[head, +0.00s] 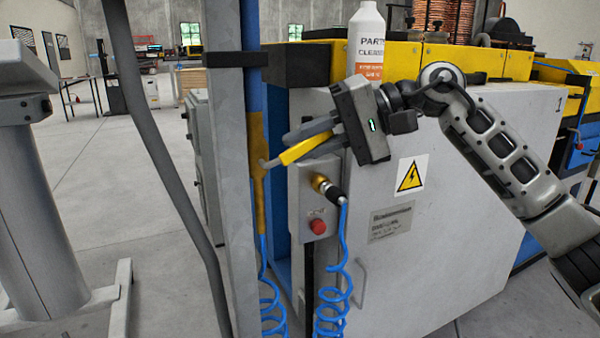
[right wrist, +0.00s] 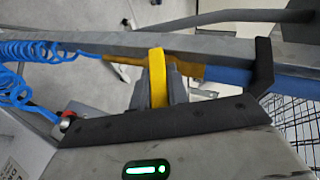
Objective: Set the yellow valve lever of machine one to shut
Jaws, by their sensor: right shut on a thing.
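The yellow lever (head: 304,149) shows in the head view at the near left corner of the grey machine cabinet, slanting down to the left to a grey end. My right gripper (head: 312,140) comes in from the right and is shut on it. In the right wrist view the lever (right wrist: 157,77) stands between the finger pads (right wrist: 165,85). The cabinet (head: 450,230) has a "1" at its upper right. The lever's pivot cannot be made out. My left gripper is not in view.
A grey and blue post (head: 228,180) with a yellow piece (head: 257,150) stands just left of the lever. A red button (head: 318,226) and blue coiled hoses (head: 330,300) are below. A white cleaner bottle (head: 367,40) stands above. Open floor lies at the left.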

